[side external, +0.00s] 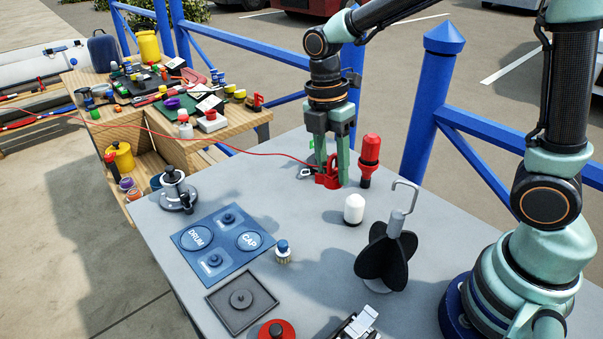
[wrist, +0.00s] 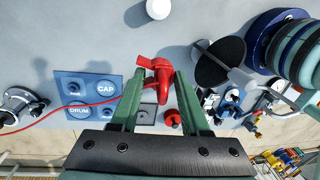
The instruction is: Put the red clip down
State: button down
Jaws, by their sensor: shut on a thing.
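The red clip (side external: 329,173) is between the green fingers of my gripper (side external: 330,178), low over the back of the grey table (side external: 310,240) in the side external view. Whether it touches the table I cannot tell. A thin red cord runs from it to the left. In the wrist view the red clip (wrist: 160,82) shows between the fingertips of my gripper (wrist: 157,78), which is shut on it. The fingers hide part of the clip.
A red flashlight-like object (side external: 369,157) stands close right of my gripper, with a white capped cylinder (side external: 354,209) in front. A black finned object (side external: 388,256), a blue DRUM/CAP mat (side external: 220,268) and a winch (side external: 176,190) stand nearer. The table between the winch and my gripper is mostly clear.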

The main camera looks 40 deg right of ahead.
aim_at(335, 153)
notch_tip(335, 153, up, 4)
jog(key=shift+f, duration=0.1)
jog(key=shift+w+d+r+m, duration=0.15)
jog(key=shift+d+r+m, duration=0.1)
jog(key=shift+m, duration=0.05)
jog(key=w+d+m, duration=0.2)
jog(key=d+m, duration=0.3)
jog(key=m, duration=0.2)
notch_tip(335, 153, up, 9)
jog(key=w+m, duration=0.2)
jog(key=m, duration=0.6)
jog(key=s+f+m, duration=0.3)
jog(key=s+f, duration=0.2)
jog(key=f, duration=0.6)
jog(key=shift+d+f+t, duration=0.2)
jog(key=shift+d+t, duration=0.1)
